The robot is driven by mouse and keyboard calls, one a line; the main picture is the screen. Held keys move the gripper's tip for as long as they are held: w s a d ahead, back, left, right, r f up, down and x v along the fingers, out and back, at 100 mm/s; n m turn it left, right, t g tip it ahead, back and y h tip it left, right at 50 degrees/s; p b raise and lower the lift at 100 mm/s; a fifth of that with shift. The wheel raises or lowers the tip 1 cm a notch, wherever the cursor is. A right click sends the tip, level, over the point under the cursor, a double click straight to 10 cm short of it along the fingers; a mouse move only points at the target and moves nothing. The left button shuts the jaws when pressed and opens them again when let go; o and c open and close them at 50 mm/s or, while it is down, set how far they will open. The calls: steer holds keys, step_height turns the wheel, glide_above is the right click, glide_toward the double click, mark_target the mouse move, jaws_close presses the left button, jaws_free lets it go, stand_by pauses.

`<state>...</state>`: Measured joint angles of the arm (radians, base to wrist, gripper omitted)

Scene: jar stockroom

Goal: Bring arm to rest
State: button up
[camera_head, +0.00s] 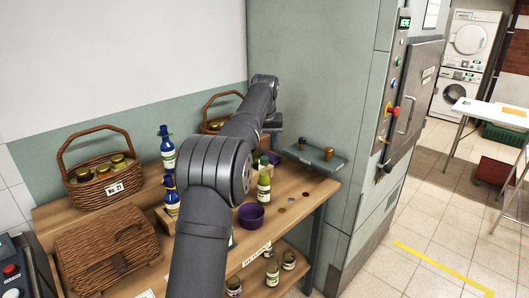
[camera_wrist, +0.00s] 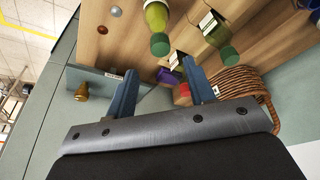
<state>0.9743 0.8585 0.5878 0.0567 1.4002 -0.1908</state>
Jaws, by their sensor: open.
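My arm reaches from the bottom of the head view over the wooden bench (camera_head: 312,190), with its wrist bent near the back wall. My gripper (camera_wrist: 159,68) shows its two blue-grey fingers apart in the wrist view, with nothing held between them. The gripper is mostly hidden behind my arm links in the head view. Beyond the fingers in the wrist view are green-capped bottles (camera_wrist: 158,18), a purple item (camera_wrist: 168,76) and a red-topped item (camera_wrist: 183,95) close to the right finger.
A wicker basket (camera_head: 93,187) of jars and a closed wicker hamper (camera_head: 106,246) stand at left. Blue bottles (camera_head: 167,150), a green bottle (camera_head: 264,184) and a purple bowl (camera_head: 251,215) are close to my arm. A grey shelf (camera_head: 318,158) and tall cabinet (camera_head: 315,70) border the right.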

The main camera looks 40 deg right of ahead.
mark_target(264, 157)
steer(key=shift+s+a+r, duration=0.1)
steer(key=shift+r, duration=0.5)
steer(key=x, duration=1.2)
steer(key=shift+f, duration=0.25)
step_height(264, 157, up, 2)
steer(key=shift+r, duration=0.95)
